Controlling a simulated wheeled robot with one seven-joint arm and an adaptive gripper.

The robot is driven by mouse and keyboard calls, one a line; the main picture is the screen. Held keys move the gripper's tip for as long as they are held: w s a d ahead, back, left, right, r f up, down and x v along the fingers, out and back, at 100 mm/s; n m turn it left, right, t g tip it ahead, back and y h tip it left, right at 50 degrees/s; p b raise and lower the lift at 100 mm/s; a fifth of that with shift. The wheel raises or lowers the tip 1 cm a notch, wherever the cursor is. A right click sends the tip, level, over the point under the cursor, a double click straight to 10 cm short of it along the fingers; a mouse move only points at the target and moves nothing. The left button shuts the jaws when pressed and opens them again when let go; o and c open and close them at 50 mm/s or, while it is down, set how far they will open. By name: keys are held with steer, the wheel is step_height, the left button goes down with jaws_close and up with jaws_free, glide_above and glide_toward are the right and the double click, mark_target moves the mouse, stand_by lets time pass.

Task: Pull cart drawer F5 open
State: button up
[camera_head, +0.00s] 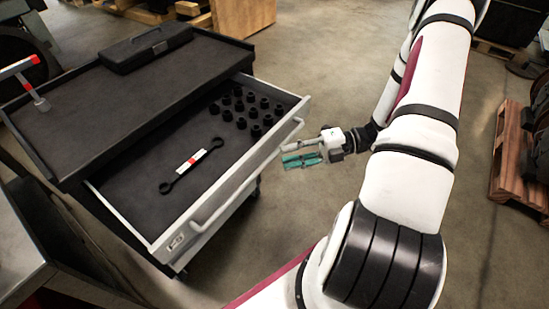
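The tool cart (110,105) stands at the left with a drawer (150,212) pulled well out toward the right. A small label (177,241) is on the drawer front, too small to read. A long pale bar handle (245,181) runs along the front. My gripper (284,153) is just outside the handle's far half, with its fingers pointing left. The fingers, with teal pads, look apart, with nothing seen between them. The fingertips overlap or nearly meet the handle in the picture; I cannot tell whether they touch it.
In the drawer lie several black sockets (240,104) and a double-ended wrench (191,166) with a white and red band. A black case (145,48) and a red-and-white tool (22,68) are on the cart top. A wooden pallet (515,160) is at right. Floor between is clear.

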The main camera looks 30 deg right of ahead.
steer(key=shift+v, duration=2.7)
steer(key=shift+w, duration=0.1)
steer(key=s+a+r+m+h, duration=0.3)
steer(key=a+r+m+h, duration=0.2)
steer(key=r+m, duration=0.4)
steer(key=s+a+r+m+g+h, duration=0.1)
steer(key=s+a+r+m+h, duration=0.2)
steer(key=a+r+m+h, duration=0.2)
steer(key=s+a+r+m+g+h, duration=0.1)
steer(key=s+a+r+m+h, duration=0.2)
steer(key=a+r+m, duration=0.5)
steer(key=shift+r+m+h, duration=0.9)
steer(key=shift+r+m, duration=1.95)
steer(key=shift+m, duration=0.85)
